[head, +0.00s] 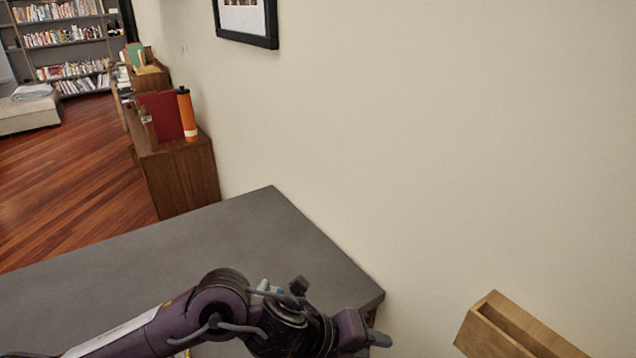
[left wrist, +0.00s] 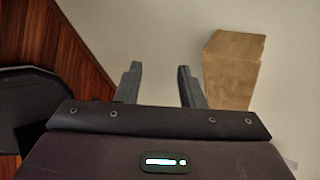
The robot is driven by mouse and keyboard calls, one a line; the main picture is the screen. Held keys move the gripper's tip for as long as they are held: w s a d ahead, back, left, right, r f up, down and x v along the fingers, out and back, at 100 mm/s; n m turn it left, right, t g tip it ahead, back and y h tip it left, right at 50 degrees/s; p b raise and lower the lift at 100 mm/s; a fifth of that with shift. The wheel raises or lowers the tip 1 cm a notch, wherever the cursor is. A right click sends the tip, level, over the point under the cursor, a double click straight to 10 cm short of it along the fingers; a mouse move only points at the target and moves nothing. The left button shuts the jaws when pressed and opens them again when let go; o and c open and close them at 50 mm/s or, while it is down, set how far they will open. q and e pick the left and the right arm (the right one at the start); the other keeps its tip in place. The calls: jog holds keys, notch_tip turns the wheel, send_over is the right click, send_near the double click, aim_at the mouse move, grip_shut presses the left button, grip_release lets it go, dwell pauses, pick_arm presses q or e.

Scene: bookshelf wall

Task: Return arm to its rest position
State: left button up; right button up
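My left arm reaches in from the lower left of the head view, purple and black, above the grey table top. My left gripper (head: 378,338) is near the table's right corner, in front of the pale wall. In the left wrist view its two grey fingers (left wrist: 159,78) stand apart with nothing between them. My right gripper is in neither view.
A grey table top (head: 190,250) fills the lower left. A wooden box (head: 515,332) is at the lower right; a wooden block (left wrist: 232,75) shows right of the fingers. A low wooden cabinet (head: 180,178) bears an orange bottle (head: 187,115) and a red book.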

pick_arm(q)
notch_tip(320, 180, up, 3)
jog(key=d+n+t+h, duration=0.1)
jog(key=d+n+t, duration=0.15)
jog(key=n, duration=0.25)
jog(key=w+a+n+t+y, duration=0.3)
jog(key=a+n+t+y, duration=0.1)
jog(key=a+n, duration=0.85)
jog(key=s+a+f+n+g+y, duration=0.3)
jog(key=s+a+f+n, duration=0.3)
jog(key=a+n, duration=0.15)
jog(key=s+a+f+n+g+y, duration=0.3)
jog(key=s+a+f+n, duration=0.35)
jog(key=a, duration=0.25)
notch_tip(320, 180, down, 32)
jog(key=s+a+g+b, duration=0.1)
jog(key=s+g+b, duration=0.1)
jog(key=s, duration=0.1)
jog(key=s+a+f+b, duration=0.1)
jog(key=s+f, duration=0.8)
jog(key=f, duration=0.1)
jog(key=s+a+f+b, duration=0.1)
jog(key=s+a+f, duration=0.1)
jog(key=s+f, duration=0.8)
jog(key=shift+a+f+n+g, duration=0.3)
jog(key=shift+n+g, duration=0.05)
